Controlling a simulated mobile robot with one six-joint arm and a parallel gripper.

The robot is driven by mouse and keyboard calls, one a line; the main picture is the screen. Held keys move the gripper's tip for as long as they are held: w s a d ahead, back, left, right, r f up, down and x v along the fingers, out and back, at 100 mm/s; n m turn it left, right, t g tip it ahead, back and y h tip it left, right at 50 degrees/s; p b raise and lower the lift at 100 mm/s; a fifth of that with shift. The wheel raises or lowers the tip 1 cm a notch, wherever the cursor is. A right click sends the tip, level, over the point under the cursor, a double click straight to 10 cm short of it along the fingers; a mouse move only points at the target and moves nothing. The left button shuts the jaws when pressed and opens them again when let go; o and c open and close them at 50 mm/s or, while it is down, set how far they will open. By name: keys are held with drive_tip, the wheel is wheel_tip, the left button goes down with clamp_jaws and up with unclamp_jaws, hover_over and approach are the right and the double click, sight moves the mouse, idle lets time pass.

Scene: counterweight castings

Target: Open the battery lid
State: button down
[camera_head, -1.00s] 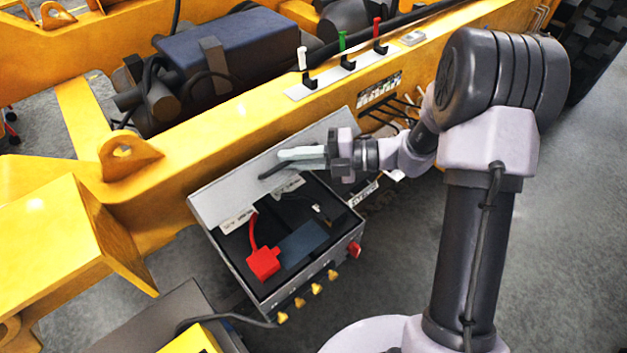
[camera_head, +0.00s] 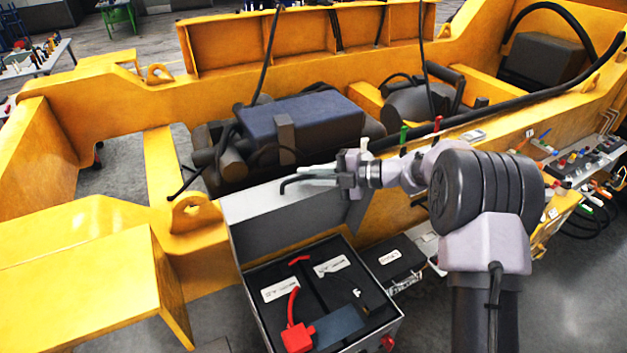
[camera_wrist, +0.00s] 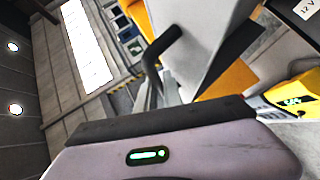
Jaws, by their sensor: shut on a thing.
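The battery lid (camera_head: 285,238) is a grey panel, raised steeply along the back side of the open battery box (camera_head: 262,318). My gripper (camera_head: 316,174) is at the lid's upper edge, shut on a dark bent bar (camera_head: 288,182) that looks like the lid's handle. In the wrist view the same dark bar (camera_wrist: 162,46) stands out from the jaws and bends over to the right. The jaws hide where its other end joins. Inside the box are dark batteries with white labels (camera_head: 332,266), a red connector (camera_head: 297,338) and a red cable.
The yellow frame (camera_head: 200,253) runs behind the box. White, green (camera_head: 404,134) and red levers stand on it just behind my wrist. A dark blue block (camera_head: 300,113) sits beyond the lid. More cables and connectors (camera_head: 580,172) lie at the right.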

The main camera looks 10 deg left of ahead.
drive_tip(key=c, duration=1.8)
unclamp_jaws()
drive_tip(key=shift+o, duration=0.2)
drive_tip(key=shift+d, duration=0.1)
drive_tip(key=b+v, duration=0.4)
drive_tip(key=v, duration=1.3)
drive_tip(key=shift+d, duration=0.15)
